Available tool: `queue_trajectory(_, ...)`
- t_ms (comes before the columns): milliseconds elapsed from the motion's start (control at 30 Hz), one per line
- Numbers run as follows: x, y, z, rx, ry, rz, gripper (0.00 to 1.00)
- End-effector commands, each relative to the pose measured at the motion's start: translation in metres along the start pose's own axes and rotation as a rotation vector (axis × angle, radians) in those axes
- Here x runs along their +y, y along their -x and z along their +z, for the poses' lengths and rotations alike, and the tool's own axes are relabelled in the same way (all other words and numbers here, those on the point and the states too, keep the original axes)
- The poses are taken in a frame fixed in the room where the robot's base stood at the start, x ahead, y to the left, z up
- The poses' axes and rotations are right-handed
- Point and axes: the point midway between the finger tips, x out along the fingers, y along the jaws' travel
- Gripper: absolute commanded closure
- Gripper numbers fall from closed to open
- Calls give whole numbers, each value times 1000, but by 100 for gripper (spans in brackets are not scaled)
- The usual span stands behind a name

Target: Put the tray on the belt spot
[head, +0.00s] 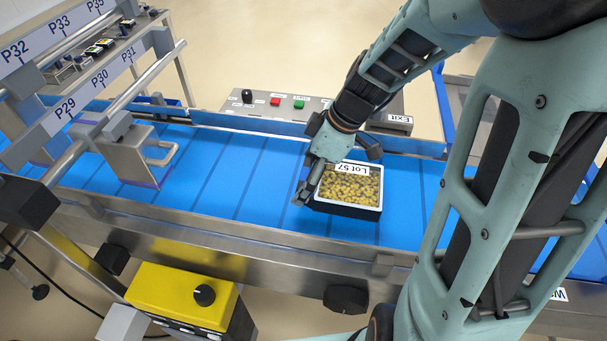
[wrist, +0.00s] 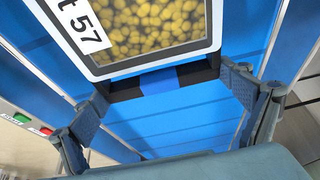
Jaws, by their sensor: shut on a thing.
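The tray (head: 345,209) is black with a pale rim, a clear top over yellow-brown pieces and a white "Lot 57" label. It looks level over the blue belt (head: 240,180); I cannot tell whether it rests on the belt or is just above it. My gripper (head: 309,188) is at the tray's left end and is shut on it. In the wrist view, the fingertips of my gripper (wrist: 160,84) sit at both sides of the tray's near end (wrist: 150,66). No separately marked belt spot can be made out; the belt has darker cross stripes.
A metal stop with a handle (head: 145,160) stands over the belt at left, below rails labelled P29 to P35. A control panel (head: 262,115) with red and green buttons is behind the belt. A yellow box (head: 180,295) is in front.

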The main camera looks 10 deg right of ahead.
Motion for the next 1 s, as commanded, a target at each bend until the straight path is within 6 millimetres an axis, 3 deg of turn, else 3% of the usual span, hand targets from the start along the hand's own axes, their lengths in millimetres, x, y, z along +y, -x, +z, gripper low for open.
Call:
queue_trajectory(967, 0, 0, -1, 0, 1, 1, 64)
queue_trajectory(1000, 0, 0, -1, 0, 1, 1, 5)
